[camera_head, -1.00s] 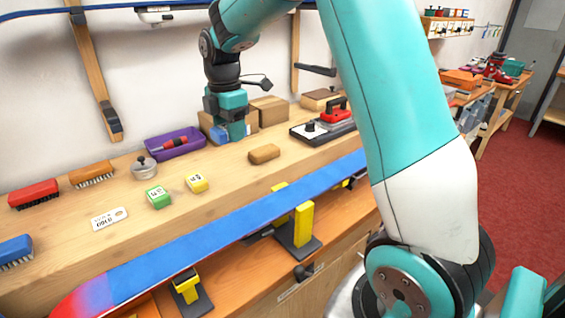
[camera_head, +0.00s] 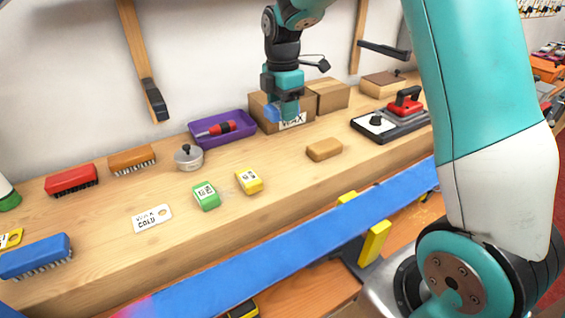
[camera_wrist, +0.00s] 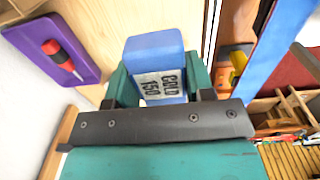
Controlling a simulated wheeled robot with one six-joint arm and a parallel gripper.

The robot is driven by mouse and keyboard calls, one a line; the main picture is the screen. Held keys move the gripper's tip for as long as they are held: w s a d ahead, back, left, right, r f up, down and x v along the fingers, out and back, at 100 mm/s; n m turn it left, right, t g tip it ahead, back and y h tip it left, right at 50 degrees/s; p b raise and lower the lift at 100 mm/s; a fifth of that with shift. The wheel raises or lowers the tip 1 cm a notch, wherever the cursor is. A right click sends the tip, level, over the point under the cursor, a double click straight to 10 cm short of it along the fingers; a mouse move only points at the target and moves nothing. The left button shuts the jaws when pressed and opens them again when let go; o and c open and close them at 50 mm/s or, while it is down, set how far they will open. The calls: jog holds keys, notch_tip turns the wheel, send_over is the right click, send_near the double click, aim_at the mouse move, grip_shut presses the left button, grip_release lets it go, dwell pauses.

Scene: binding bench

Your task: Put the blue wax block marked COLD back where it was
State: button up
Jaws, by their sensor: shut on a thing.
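The blue wax block (camera_wrist: 154,55) is between my gripper's fingers in the wrist view, its white label reading COLD 150. My gripper (camera_head: 284,112) is shut on it, and the block (camera_head: 271,113) shows as a blue patch in the head view. The gripper is in front of a cardboard box (camera_head: 258,111) with a WAX label, above the back of the bench. A green block (camera_head: 206,196) and a yellow block (camera_head: 249,181) sit side by side on the bench. A white tag (camera_head: 152,218) reading WAX COLD lies left of the green block.
A purple tray (camera_head: 245,133) with a red screwdriver, a lidded metal pot (camera_head: 188,158) and several brushes stand along the bench. A tan block (camera_head: 324,149) lies right of the yellow one. A blue ski (camera_head: 270,255) runs along the front. Bare wood surrounds the small blocks.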

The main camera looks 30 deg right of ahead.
jog(key=p, duration=0.2)
send_over(286, 171)
notch_tip(286, 171, down, 13)
jog(key=shift+s+r, duration=0.1)
jog(key=shift+r, duration=0.1)
jog(key=shift+f+p, duration=0.3)
jog(key=shift+f, duration=2)
jog(key=shift+f, duration=0.15)
jog(key=o, duration=0.9)
